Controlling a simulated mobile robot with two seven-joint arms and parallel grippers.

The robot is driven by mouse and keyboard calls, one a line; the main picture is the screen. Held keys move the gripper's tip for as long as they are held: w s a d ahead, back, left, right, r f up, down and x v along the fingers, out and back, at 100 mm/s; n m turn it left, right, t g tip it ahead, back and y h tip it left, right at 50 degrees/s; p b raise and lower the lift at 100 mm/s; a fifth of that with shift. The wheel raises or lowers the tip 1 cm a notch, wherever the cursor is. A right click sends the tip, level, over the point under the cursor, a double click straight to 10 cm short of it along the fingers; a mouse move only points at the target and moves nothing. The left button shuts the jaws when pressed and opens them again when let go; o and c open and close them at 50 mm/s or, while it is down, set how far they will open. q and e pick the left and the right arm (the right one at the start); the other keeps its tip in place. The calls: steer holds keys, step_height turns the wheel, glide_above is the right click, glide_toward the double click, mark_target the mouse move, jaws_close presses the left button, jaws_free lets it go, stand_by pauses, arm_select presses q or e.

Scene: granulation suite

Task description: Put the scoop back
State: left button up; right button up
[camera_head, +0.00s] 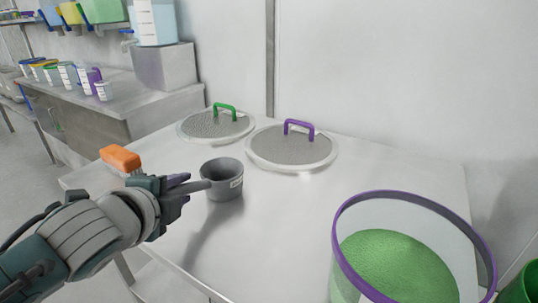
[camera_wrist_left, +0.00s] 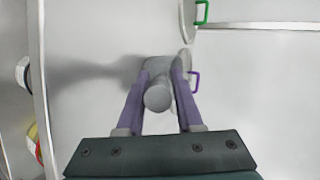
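My right gripper is out of view.
A purple-rimmed clear container (camera_head: 343,225) of green granules stands front right, with a green container (camera_head: 522,288) beyond it. Two mesh lids, with green (camera_head: 216,125) and purple (camera_head: 290,150) handles, lie at the back. The table's centre is clear. A side bench holds several cups.

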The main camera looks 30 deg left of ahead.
arm_select(q)
steer(key=shift+o, duration=1.2)
steer(key=shift+s+r, duration=0.2)
steer(key=shift+r, duration=0.1)
steer(key=p+v, duration=0.3)
steer(key=v, duration=0.8)
steer(key=s+d+f+n+g+h, duration=0.1)
steer(key=s+d+n+g+h, duration=0.3)
steer(key=s+d+n+g, duration=0.4)
steer(key=s+d+n, duration=0.2)
steer(key=s+n, duration=0.2)
steer(key=shift+s+d+f+h, duration=0.15)
steer(key=shift+s+d+h, duration=0.15)
steer(key=shift+d, duration=0.05)
